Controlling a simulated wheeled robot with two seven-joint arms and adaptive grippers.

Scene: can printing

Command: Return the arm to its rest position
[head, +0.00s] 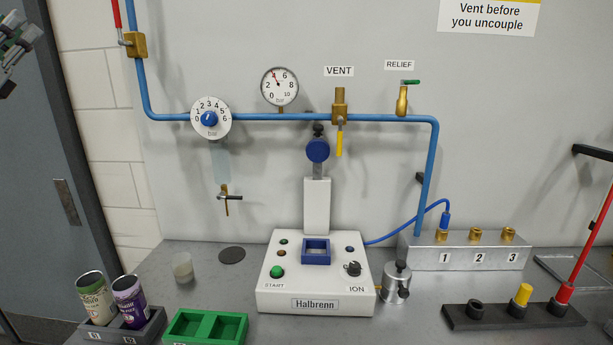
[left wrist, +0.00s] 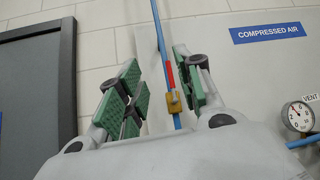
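My left gripper (left wrist: 160,95) fills the lower part of the left wrist view, its green-padded fingers spread wide with nothing between them. Behind the gap are the blue air pipe and a brass valve (left wrist: 174,102) with a red lever. In the head view only a piece of my left gripper (head: 18,45) shows at the top left edge, raised well above the bench and apart from everything. My right gripper is not in view.
On the bench (head: 225,280) stand a white Halbrenn machine (head: 316,287), a grey holder (head: 150,332) with two cans, a green tray (head: 208,325), a metal port block (head: 470,257) and a black rack (head: 515,316). A dark door (head: 50,150) is at left. Pipework and a gauge (head: 279,87) line the wall.

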